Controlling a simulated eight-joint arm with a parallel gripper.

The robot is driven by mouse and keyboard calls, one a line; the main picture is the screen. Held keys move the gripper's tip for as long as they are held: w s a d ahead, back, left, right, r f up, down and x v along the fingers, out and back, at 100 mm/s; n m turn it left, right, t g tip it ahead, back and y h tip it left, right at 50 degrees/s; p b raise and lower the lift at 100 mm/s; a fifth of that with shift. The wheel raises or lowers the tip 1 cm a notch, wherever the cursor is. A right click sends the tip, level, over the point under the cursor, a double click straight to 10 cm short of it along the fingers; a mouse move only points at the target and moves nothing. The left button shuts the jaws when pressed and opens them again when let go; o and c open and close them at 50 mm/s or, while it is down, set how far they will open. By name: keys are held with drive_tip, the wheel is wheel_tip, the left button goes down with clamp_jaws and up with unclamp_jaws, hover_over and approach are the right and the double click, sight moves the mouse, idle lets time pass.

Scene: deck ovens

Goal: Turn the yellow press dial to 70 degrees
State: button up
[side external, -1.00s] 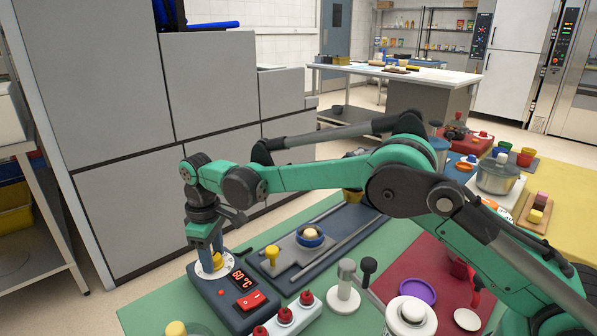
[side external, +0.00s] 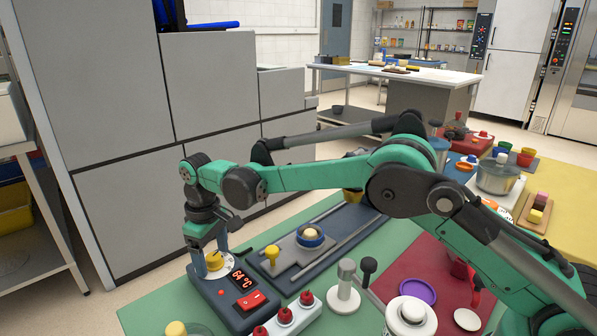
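The yellow press dial (side external: 214,261) sits on a pale round plate at the back left of a dark blue control box (side external: 220,301). The red digits on the box's display (side external: 241,280) read 64 °C.
A red rocker switch (side external: 252,300) lies in front of the display. A tray with a yellow knob (side external: 272,253) is to the right. A white block with several red buttons (side external: 286,314) stands at the front right.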

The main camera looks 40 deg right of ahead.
sight(213, 256)
drive_tip(key=shift+r, duration=2.8)
drive_tip(key=shift+d, duration=0.1)
